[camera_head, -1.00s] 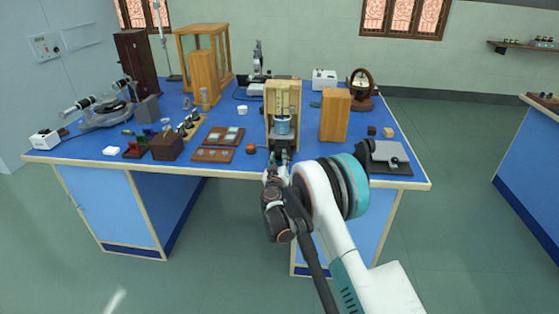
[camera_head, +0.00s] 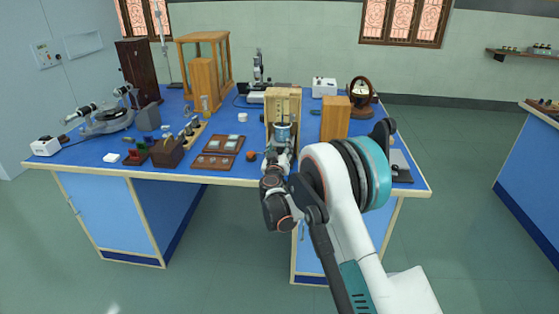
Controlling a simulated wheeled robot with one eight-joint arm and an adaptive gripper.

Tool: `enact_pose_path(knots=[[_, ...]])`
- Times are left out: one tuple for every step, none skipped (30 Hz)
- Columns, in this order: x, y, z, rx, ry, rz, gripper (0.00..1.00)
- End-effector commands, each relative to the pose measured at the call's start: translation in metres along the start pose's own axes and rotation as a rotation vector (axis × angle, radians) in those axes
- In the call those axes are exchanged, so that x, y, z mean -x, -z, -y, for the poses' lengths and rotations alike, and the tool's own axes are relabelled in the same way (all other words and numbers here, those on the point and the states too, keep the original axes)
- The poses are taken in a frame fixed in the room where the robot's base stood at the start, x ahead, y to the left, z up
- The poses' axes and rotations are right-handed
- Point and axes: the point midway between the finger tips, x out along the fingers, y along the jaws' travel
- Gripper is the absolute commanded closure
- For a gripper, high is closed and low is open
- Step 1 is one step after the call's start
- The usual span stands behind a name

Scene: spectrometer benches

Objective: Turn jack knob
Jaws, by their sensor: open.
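The jack stands inside the small wooden frame (camera_head: 270,103) near the front edge of the blue bench. A blue-grey vessel (camera_head: 282,131) sits in the frame, above where the jack is. The jack and its knob are hidden behind my gripper and wrist. My gripper (camera_head: 281,149) is open, directly in front of the frame and just below the vessel. I cannot tell whether its fingers touch the knob.
A wooden block (camera_head: 335,118) stands close to the right of the frame. A small orange-brown ball (camera_head: 251,155) and a brown tray (camera_head: 212,162) lie to the left. A grey flat device (camera_head: 401,170) is at the right, partly behind my arm.

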Motion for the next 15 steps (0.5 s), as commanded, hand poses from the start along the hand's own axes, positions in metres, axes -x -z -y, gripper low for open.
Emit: enact_pose_path(knots=[[0.000,0.006,-0.002,0.000,0.000,0.000,0.51],[0.000,0.009,-0.003,0.000,0.000,0.000,0.51],[0.000,0.012,-0.004,0.000,0.000,0.000,0.51],[0.000,0.014,-0.005,0.000,0.000,0.000,0.51],[0.000,0.015,-0.005,0.000,0.000,0.000,0.51],[0.000,0.016,-0.006,0.000,0.000,0.000,0.51],[0.000,0.017,-0.006,0.000,0.000,0.000,0.51],[0.000,0.017,-0.006,0.000,0.000,0.000,0.51],[0.000,0.018,-0.006,0.000,0.000,0.000,0.51],[0.000,0.018,-0.006,0.000,0.000,0.000,0.51],[0.000,0.018,-0.006,0.000,0.000,0.000,0.51],[0.000,0.018,-0.006,0.000,0.000,0.000,0.51],[0.000,0.018,-0.006,0.000,0.000,0.000,0.51],[0.000,0.018,-0.006,0.000,0.000,0.000,0.51],[0.000,0.017,-0.006,0.000,0.000,0.000,0.51]])
